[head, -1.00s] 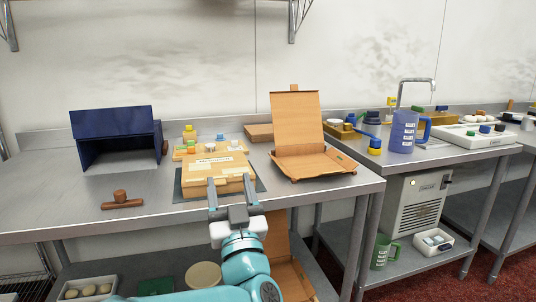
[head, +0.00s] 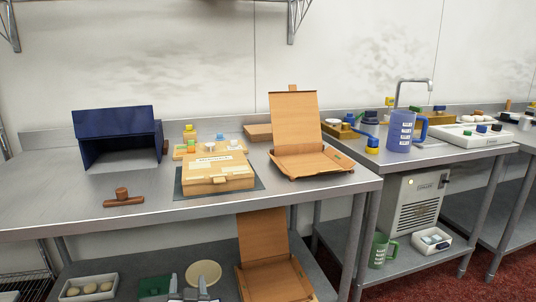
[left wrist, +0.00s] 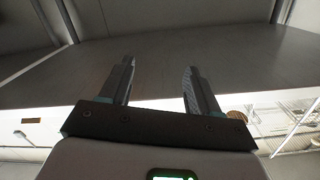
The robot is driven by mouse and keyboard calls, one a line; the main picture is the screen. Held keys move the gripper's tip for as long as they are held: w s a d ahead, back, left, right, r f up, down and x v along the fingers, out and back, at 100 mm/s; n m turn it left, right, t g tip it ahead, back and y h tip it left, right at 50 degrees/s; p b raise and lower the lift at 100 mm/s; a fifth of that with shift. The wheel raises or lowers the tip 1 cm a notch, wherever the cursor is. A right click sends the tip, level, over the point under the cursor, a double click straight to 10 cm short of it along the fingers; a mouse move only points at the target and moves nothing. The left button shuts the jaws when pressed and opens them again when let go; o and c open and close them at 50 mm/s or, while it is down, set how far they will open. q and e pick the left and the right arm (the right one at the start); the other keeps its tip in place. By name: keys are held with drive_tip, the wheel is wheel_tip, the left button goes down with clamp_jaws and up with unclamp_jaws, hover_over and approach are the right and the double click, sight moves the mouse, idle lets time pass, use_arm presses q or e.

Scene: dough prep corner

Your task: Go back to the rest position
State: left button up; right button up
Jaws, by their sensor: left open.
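My left gripper (head: 188,284) shows at the bottom edge of the head view, low in front of the steel table. Only its fingertips show there; the arm behind is out of the frame. In the left wrist view its two fingers (left wrist: 160,75) stand apart with nothing between them. My right gripper is in neither view. The wooden box (head: 213,186) with a pale label on its lid sits shut on a dark mat (head: 251,189), well clear of the left gripper.
The steel table (head: 60,208) also bears a blue open-fronted box (head: 112,117), a brown wooden handled tool (head: 123,200) and an open cardboard box (head: 295,120). Below, the lower shelf holds a tray of dough balls (head: 88,288), a round pale board (head: 203,273) and another open cardboard box (head: 262,240).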

use_arm(q)
drive_tip(key=s+f+g+h, duration=0.1)
drive_tip(key=s+f+g, duration=0.15)
drive_tip(key=f, duration=0.45)
drive_tip(key=s+f+g+h, duration=0.2)
drive_tip(key=s+f, duration=0.2)
drive_tip(key=f, duration=0.3)
drive_tip(key=s+d+f+g+h, duration=0.2)
drive_tip(key=s+f+g, duration=0.2)
drive_tip(key=s+f, duration=0.4)
drive_tip(key=s+d+f+g+h, duration=0.25)
drive_tip(key=s+f, duration=0.35)
drive_tip(key=s, duration=0.4)
drive_tip(key=s+d+n+g+h, duration=0.15)
drive_tip(key=s+d+g, duration=0.3)
drive_tip(key=s, duration=0.65)
wheel_tip(320, 180, up, 19)
drive_tip(key=p, duration=1.9)
drive_tip(key=shift+w+a+f+n+g, duration=0.15)
drive_tip(key=shift+w+a+n+g, duration=0.2)
drive_tip(key=shift+w, duration=0.1)
